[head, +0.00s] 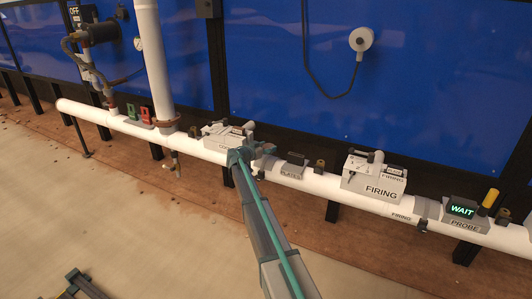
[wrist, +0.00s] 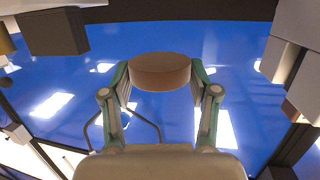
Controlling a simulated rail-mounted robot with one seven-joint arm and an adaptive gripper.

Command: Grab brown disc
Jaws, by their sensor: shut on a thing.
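The brown disc (wrist: 160,70) shows in the wrist view, a flat round piece with a pale brown side, seen nearly edge-on. My gripper (wrist: 160,82) is shut on it, one green-and-grey finger against each side. In the head view my arm reaches up from the bottom edge to the white pipe, and its end (head: 243,155) is beside the grey unit on the pipe. I cannot make out the disc in the head view; my arm's end or its small size hides it.
The white pipe (head: 320,183) carries a labelled grey unit (head: 222,137), a plate block (head: 292,169), the firing box (head: 375,181) and a probe block with a "WAIT" display (head: 461,211). A vertical pipe (head: 152,60) stands left. Blue panels are behind; the floor in front is mostly clear.

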